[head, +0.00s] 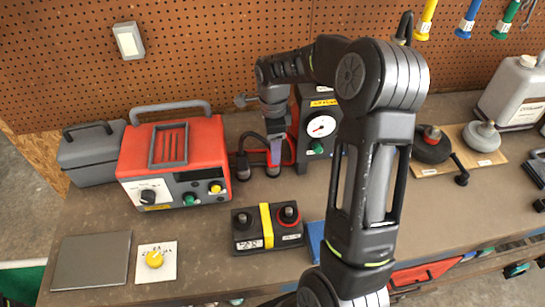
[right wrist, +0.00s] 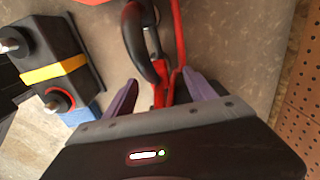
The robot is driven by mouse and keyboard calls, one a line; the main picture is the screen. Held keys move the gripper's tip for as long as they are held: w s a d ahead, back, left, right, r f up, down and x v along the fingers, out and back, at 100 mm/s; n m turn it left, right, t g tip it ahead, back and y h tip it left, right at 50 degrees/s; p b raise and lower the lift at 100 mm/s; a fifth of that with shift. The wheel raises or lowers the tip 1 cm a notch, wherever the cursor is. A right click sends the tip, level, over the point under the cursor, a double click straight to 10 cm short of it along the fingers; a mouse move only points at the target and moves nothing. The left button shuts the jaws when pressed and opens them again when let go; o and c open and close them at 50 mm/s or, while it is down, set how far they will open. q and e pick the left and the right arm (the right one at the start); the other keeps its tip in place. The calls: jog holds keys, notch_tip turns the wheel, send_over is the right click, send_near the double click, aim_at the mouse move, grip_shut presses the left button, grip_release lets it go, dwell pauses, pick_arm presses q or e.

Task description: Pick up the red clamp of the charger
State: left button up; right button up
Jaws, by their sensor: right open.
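The red clamp (right wrist: 160,92) shows in the right wrist view as a narrow red piece between my right gripper's purple fingers. A red cable (right wrist: 178,35) runs up from it. In the head view my right gripper (head: 274,158) points down over the bench between the red unit and the black gauge box, and it mostly hides the clamp. The gripper (right wrist: 163,88) is open, with a finger on each side of the red piece. I cannot tell if either finger touches it. A curved black cable or clamp part (right wrist: 140,40) lies beside the red cable. My left gripper is out of view.
A red unit with a handle (head: 172,145) stands left of the gripper; a black gauge box (head: 318,130) stands right. A black battery with a yellow strap (head: 267,241) sits in front. The pegboard (head: 210,50) rises behind.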

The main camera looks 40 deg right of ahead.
jog(key=shift+f, duration=1.35)
notch_tip(320, 180, down, 5)
jog(key=shift+f+b, duration=0.15)
jog(key=shift+b, duration=0.95)
jog(key=shift+c, duration=0.2)
grip_shut()
